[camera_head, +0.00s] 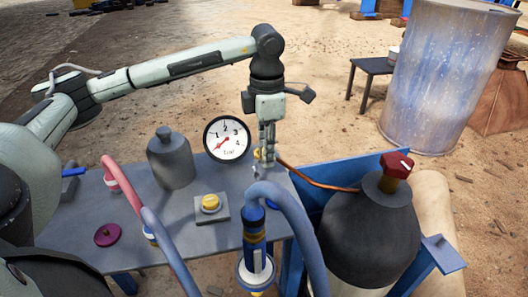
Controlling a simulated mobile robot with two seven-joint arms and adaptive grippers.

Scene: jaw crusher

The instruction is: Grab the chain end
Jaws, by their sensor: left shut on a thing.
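No chain or chain end can be made out in the head view. My left gripper (266,150) points down over the back right part of the grey table (170,235), just right of the round pressure gauge (226,138). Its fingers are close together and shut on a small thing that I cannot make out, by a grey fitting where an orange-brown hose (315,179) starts. My right gripper is not in view.
A dark gas cylinder with a red knob (396,163) stands at right. A blue-grey drum (448,80) stands behind on open sandy ground.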

